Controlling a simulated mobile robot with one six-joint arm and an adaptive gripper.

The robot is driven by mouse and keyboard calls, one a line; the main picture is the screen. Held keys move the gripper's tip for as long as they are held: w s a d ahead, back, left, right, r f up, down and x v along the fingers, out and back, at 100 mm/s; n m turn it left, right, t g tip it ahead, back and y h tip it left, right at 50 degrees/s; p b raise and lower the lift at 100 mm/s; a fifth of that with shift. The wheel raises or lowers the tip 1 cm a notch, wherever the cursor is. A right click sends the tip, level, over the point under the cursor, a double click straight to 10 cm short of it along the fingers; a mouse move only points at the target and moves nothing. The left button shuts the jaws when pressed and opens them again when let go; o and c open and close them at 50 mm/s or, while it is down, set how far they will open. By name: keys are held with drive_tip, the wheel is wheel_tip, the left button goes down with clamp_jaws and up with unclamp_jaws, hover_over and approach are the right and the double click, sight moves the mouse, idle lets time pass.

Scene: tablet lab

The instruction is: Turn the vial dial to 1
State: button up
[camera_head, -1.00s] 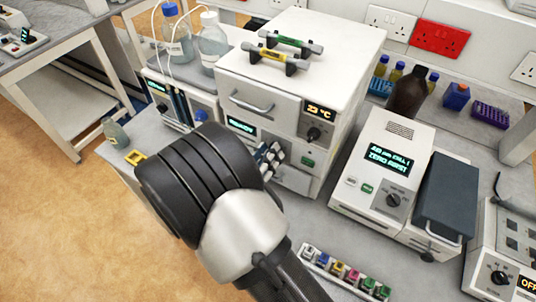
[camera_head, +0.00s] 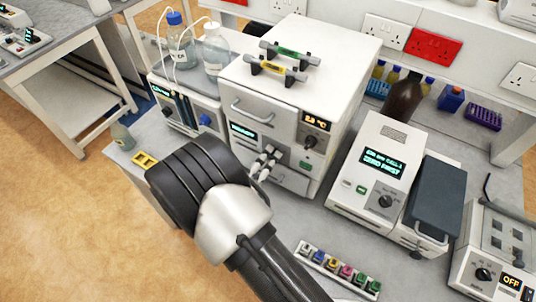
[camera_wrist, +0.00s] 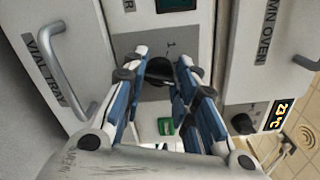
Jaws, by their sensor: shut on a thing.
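The vial dial (camera_wrist: 158,73) is a dark round knob on the white front panel, between the VIAL TRAY and COLUMN OVEN fronts in the wrist view. My gripper (camera_wrist: 158,67) reaches to the panel with its blue and white fingers on either side of the dial, shut on it. The dial's pointer and most of its scale are hidden, so I cannot read its setting. In the head view, my gripper (camera_head: 264,164) covers the dial, below a lit display (camera_head: 243,132).
A green button (camera_wrist: 165,126) sits near the dial. Pull handles stick out on the vial tray (camera_wrist: 67,68) and column oven (camera_wrist: 304,63). Bottles (camera_head: 180,42) stand on the unit to the left.

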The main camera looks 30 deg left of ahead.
drive_tip(key=n+p, duration=0.2)
drive_tip(key=n, duration=0.2)
drive_tip(key=shift+n, duration=0.4)
drive_tip(key=n+p, duration=0.1)
drive_tip(key=n, duration=0.2)
drive_tip(key=shift+f+n, duration=0.1)
drive_tip(key=shift+n, duration=0.2)
drive_tip(key=n+p, duration=0.1)
drive_tip(key=n, duration=0.2)
drive_tip(key=shift+n, duration=0.3)
drive_tip(key=shift+f+n+p, duration=0.1)
drive_tip(key=shift+n+p, duration=0.2)
drive_tip(key=shift+n, duration=1.6)
drive_tip(key=shift+d, duration=0.1)
drive_tip(key=o, duration=1)
drive_tip(key=shift+o, duration=0.2)
drive_tip(key=shift+s, duration=0.1)
drive_tip(key=s+a, duration=0.1)
drive_tip(key=s, duration=1.1)
